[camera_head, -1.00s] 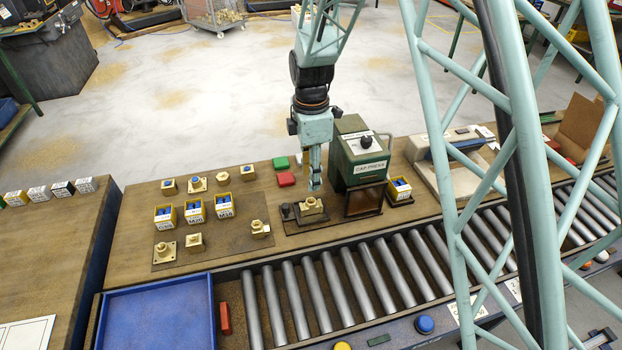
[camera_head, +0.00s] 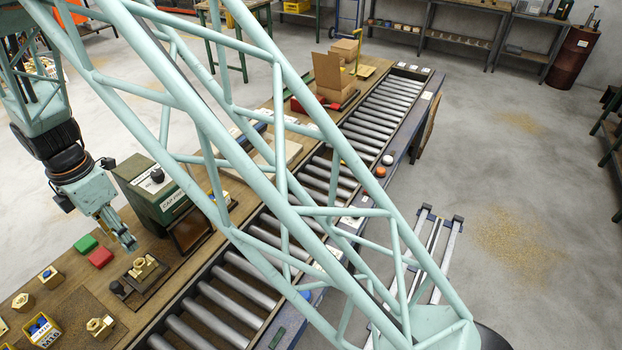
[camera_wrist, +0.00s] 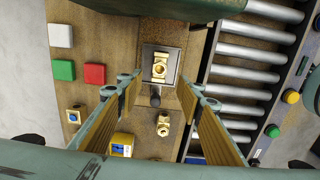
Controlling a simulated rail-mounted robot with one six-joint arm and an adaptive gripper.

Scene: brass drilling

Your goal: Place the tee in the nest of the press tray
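The brass tee (camera_head: 146,266) sits on the dark square plate of the press tray (camera_wrist: 180,101), beside the tray's black knob (camera_head: 117,287). In the wrist view the tee (camera_wrist: 160,68) lies near the plate's middle and looks seated, though its underside is hidden. My gripper (camera_head: 128,241) is above the tee, clear of it. In the wrist view my gripper (camera_wrist: 163,84) has its fingers wide apart with nothing between them; the tee shows beyond the fingertips.
The green cap press (camera_head: 150,187) stands right beside the tray. A red block (camera_head: 100,257) and a green block (camera_head: 86,243) lie to the left. Another brass fitting (camera_wrist: 163,124) lies on the mat near the tray. The roller conveyor (camera_head: 235,300) runs along the bench front.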

